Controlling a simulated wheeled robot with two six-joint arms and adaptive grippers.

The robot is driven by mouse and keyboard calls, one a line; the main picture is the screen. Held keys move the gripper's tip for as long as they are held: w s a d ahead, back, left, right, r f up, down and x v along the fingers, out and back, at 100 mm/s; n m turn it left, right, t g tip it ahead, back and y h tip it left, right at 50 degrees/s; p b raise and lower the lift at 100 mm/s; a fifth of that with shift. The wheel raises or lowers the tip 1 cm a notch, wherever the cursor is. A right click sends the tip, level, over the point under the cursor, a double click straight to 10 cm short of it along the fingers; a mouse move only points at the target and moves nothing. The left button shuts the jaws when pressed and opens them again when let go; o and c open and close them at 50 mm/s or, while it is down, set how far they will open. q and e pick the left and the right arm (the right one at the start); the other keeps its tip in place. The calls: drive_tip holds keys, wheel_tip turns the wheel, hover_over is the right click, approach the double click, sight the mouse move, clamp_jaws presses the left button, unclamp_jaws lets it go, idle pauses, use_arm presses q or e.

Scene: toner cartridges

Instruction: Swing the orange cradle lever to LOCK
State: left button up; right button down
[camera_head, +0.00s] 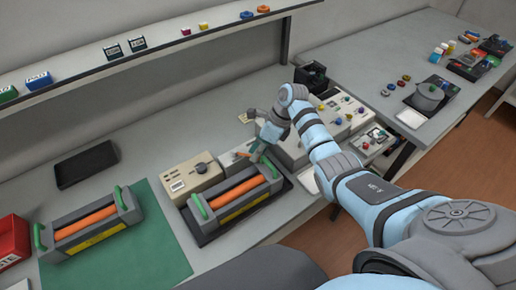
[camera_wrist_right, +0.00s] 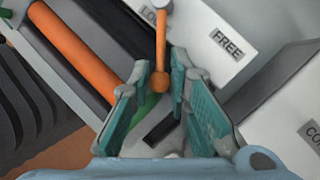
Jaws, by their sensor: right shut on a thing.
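The orange lever (camera_wrist_right: 161,45) shows in the right wrist view, running down from its pivot at the top edge to a round knob. A partly hidden label starting "LO" is left of it, and a FREE label (camera_wrist_right: 228,43) is to its right. My right gripper (camera_wrist_right: 160,72) has its teal fingers shut around the knob end. In the head view the right gripper (camera_head: 257,150) is at the far side of the dark cradle (camera_head: 203,231), which holds a cartridge with an orange roller (camera_head: 236,194) and green end handles. The fingers partly hide the lever there. My left gripper is out of view.
A second cartridge (camera_head: 90,226) lies on a green mat (camera_head: 160,248) to the left, beside a red bin (camera_head: 12,240). A shelf (camera_head: 150,45) runs above. Control boxes (camera_head: 340,115) stand right of the gripper.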

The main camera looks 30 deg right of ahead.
drive_tip(key=c, duration=1.8)
unclamp_jaws()
drive_tip(key=shift+w, duration=0.1)
drive_tip(key=shift+o, duration=0.2)
drive_tip(key=v, duration=1.2)
